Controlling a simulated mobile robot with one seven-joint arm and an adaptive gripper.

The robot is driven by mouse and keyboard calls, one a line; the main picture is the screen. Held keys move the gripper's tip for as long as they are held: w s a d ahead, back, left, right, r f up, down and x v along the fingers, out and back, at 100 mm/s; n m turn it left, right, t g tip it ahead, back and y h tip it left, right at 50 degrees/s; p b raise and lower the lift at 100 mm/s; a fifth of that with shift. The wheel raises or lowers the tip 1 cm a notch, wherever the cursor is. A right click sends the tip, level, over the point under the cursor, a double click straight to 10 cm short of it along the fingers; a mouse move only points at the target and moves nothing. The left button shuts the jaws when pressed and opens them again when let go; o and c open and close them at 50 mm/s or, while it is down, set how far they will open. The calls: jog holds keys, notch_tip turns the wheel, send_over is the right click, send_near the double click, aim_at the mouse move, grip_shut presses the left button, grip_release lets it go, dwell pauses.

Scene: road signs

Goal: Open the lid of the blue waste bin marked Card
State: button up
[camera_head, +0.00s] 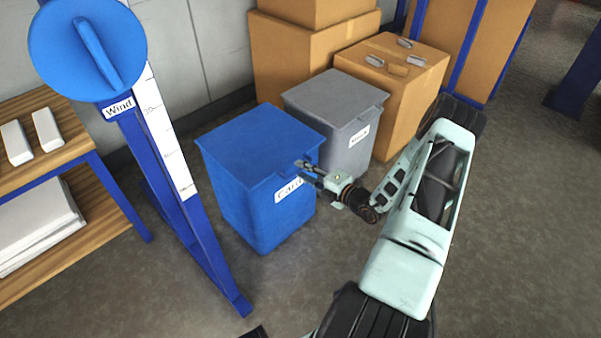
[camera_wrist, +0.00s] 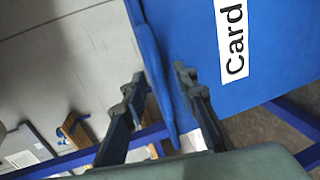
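The blue waste bin (camera_head: 262,205) stands on the floor at the picture's middle, with a white "Card" label (camera_head: 289,190) on its front. Its flat blue lid (camera_head: 255,140) lies shut on top. My gripper (camera_head: 304,170) is at the front edge of the lid, just above the label. In the wrist view, the bin front (camera_wrist: 275,60) and its label (camera_wrist: 232,38) fill the right side. The lid's projecting lip (camera_wrist: 158,90) lies between the two spread fingers of my gripper (camera_wrist: 158,82). The fingers look open around it; contact is not clear.
A grey bin (camera_head: 335,110) stands close behind the blue bin. Cardboard boxes (camera_head: 390,95) are stacked behind. A blue post with a "Wind" sign (camera_head: 118,107) and a wooden shelf (camera_head: 60,150) are at left. Open floor (camera_head: 520,220) lies at right.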

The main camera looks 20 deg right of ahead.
jog(key=shift+x, duration=0.85)
jog(key=shift+c, duration=0.4)
grip_shut()
